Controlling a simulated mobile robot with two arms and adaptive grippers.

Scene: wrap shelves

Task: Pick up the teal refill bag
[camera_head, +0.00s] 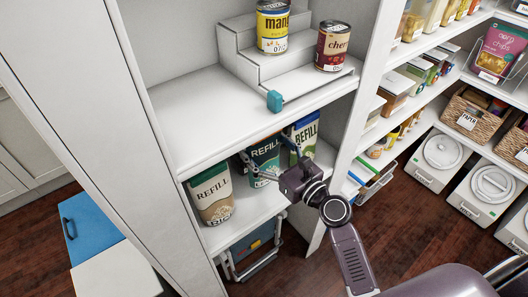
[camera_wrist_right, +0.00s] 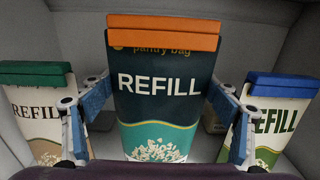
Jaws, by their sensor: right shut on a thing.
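The teal refill bag (camera_wrist_right: 165,100) stands upright in the middle of the right wrist view, dark teal above and lighter teal below, with an orange clip along its top. In the head view the bag (camera_head: 264,150) is on the lower shelf, partly hidden by the upper shelf and my gripper. My right gripper (camera_head: 270,168) is shut on it, with one blue-padded finger against each side. My left gripper is not in view.
A white refill bag with a green clip (camera_wrist_right: 36,112) stands close on the left, and one with a blue clip (camera_wrist_right: 277,120) close on the right. The upper shelf (camera_head: 230,110) is just above. A folded step stool (camera_head: 252,250) is below.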

